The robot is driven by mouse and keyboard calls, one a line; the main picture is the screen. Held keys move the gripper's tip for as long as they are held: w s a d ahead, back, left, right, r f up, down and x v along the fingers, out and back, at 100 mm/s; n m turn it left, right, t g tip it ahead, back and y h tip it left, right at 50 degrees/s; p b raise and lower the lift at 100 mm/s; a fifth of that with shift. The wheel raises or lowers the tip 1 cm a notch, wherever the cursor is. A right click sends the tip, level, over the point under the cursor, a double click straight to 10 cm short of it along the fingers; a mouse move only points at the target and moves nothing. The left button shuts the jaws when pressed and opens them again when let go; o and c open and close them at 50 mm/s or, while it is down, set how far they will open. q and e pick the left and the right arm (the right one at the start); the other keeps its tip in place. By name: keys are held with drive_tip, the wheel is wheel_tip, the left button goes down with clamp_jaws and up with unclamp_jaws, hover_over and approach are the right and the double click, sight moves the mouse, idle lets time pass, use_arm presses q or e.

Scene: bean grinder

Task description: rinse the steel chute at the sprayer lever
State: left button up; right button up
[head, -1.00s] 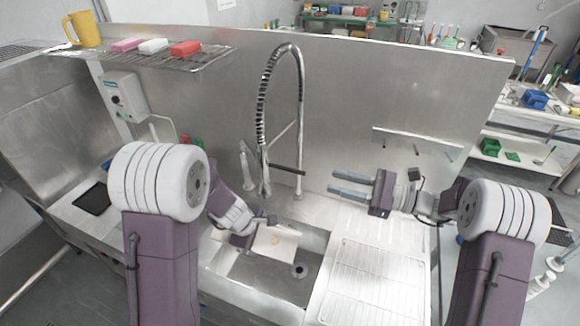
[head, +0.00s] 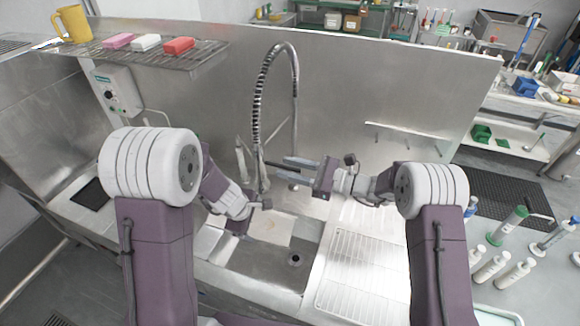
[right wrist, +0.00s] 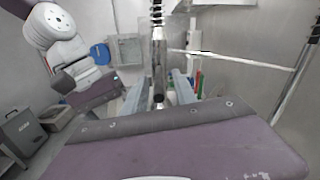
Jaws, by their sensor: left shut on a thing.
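The steel chute (head: 268,228) appears as a pale, flat-looking piece over the sink basin. My left gripper (head: 246,219) is shut on its left part; the fingertips are partly hidden. The tall sprayer has a coiled hose (head: 258,92) and stands behind the sink. Its dark lever (head: 272,165) sticks out to the right, low on the sprayer. My right gripper (head: 292,167) is open, its two fingers pointing left at the lever. In the right wrist view the lever's dark end (right wrist: 158,98) lies between the open fingers, with no clear contact. The chute is not seen there.
The sink basin (head: 270,262) has a drain at its right. A wire drainboard (head: 355,275) lies right of it, clear. A wire shelf (head: 140,62) above holds a yellow mug (head: 72,25) and several coloured blocks. A steel backsplash (head: 390,90) stands behind the sprayer.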

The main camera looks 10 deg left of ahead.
clamp_jaws()
drive_tip(key=shift+r, duration=0.1)
idle(1.2)
